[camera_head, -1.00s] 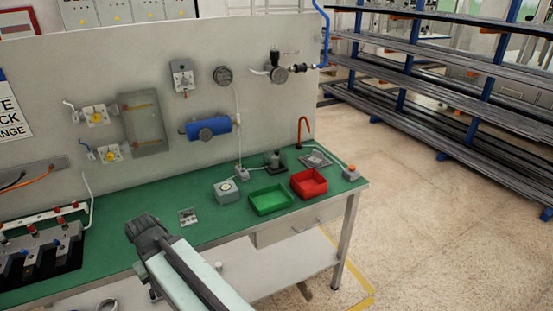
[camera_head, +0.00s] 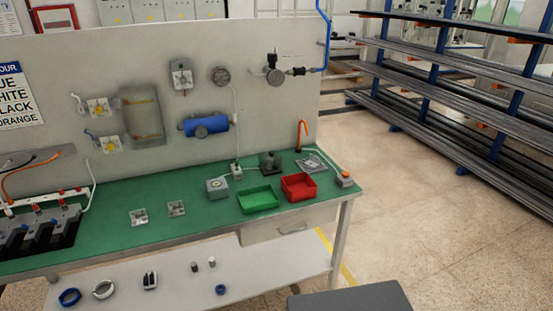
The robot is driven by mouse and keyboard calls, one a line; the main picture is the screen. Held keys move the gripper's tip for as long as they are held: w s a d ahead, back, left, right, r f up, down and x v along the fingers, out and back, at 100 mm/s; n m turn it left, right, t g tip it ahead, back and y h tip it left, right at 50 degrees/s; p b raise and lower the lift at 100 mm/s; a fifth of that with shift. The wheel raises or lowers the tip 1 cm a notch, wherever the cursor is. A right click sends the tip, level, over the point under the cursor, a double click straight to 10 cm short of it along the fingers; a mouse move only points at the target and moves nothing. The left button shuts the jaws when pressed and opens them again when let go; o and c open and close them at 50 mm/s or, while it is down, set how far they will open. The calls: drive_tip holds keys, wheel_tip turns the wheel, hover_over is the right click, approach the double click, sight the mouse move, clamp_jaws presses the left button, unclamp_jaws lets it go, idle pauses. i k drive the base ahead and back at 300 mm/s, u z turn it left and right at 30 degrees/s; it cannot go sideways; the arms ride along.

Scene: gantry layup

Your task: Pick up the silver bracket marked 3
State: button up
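Two small silver brackets lie on the green bench top (camera_head: 110,246), left of the green tray. The left bracket (camera_head: 138,217) is nearer the front edge. The right bracket (camera_head: 176,208) lies a little further back. Both are too small for me to read any number, so I cannot tell which is marked 3. My gripper is not in this view.
A green tray (camera_head: 258,208) and a red tray (camera_head: 298,194) stand at the bench's right. A grey box (camera_head: 217,188) is beside the green tray. Rings and small parts lie on the lower shelf (camera_head: 190,285). A black fixture (camera_head: 40,235) stands at left.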

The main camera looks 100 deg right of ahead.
sight(313, 161)
drive_tip(key=u, duration=0.05)
drive_tip(key=k, duration=2.85)
drive_tip(key=z, duration=1)
drive_tip(key=i, duration=1)
drive_tip(key=u, duration=0.05)
